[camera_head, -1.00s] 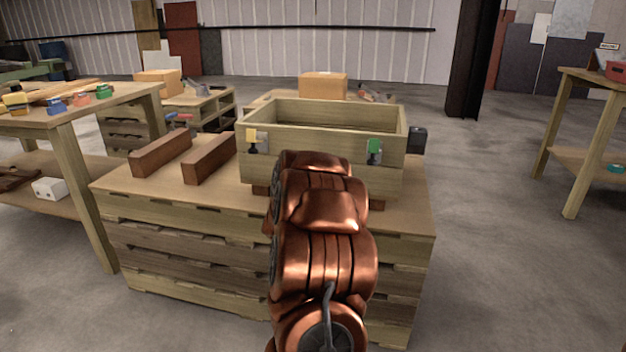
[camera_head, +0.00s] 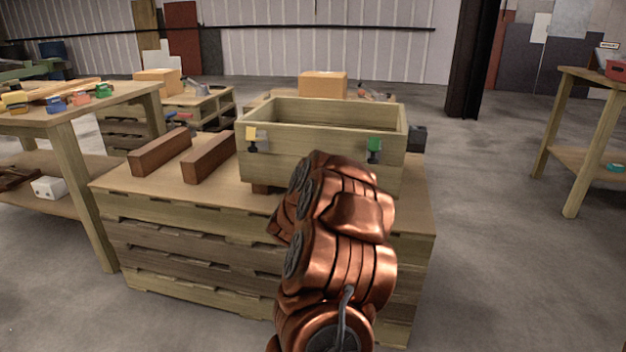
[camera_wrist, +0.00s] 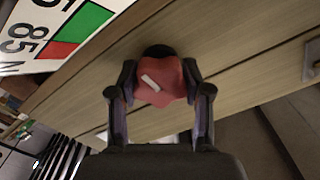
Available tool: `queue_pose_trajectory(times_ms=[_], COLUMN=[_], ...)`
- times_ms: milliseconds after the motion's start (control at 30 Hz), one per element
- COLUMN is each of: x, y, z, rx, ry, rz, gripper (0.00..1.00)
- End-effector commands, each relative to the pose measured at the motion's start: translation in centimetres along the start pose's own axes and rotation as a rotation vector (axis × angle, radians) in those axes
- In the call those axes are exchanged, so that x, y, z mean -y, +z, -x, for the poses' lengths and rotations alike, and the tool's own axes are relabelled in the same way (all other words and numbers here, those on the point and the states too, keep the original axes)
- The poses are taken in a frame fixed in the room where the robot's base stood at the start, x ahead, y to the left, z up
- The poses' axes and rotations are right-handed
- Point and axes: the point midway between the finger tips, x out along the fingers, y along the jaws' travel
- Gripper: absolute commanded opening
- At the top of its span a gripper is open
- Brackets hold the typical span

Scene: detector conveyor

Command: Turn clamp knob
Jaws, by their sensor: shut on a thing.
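A red lobed clamp knob (camera_wrist: 166,92) with a white mark on its face shows in the wrist view, in front of a wooden wall. My gripper (camera_wrist: 158,84) is shut on it, one finger on each side. A dark part shows just behind the knob. In the head view the knob and my fingers are hidden behind my copper arm, which reaches to the front of a wooden box (camera_head: 325,112). A yellow fitting (camera_head: 251,134) and a green fitting (camera_head: 374,145) are on the box front, left and right.
The box stands on stacked pallets (camera_head: 200,258) with brown wooden blocks (camera_head: 160,151) to its left. A dark item (camera_head: 417,139) sits at its right end. A white card (camera_wrist: 28,38) with numbers and green and red patches is close by the knob.

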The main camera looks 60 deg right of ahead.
Motion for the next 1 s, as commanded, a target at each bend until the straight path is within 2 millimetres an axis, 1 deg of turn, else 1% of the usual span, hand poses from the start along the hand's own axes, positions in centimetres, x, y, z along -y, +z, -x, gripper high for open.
queue_pose_trajectory(times_ms=[33,67,300,733,867,1000], x=[0.1,0.1,0.1,0.0,0.0,0.1], y=[-0.2,-0.2,-0.1,0.0,0.1,-0.1], z=[0.0,0.0,0.0,0.3,1.0,2.4], rx=[-0.003,-0.003,-0.002,0.0,0.003,-0.002], ry=[-0.002,-0.002,-0.001,0.0,0.0,-0.001], rz=[0.0,0.0,0.0,0.001,0.001,-0.001], gripper=[0.14,0.5,0.75,0.75,0.75,0.75])
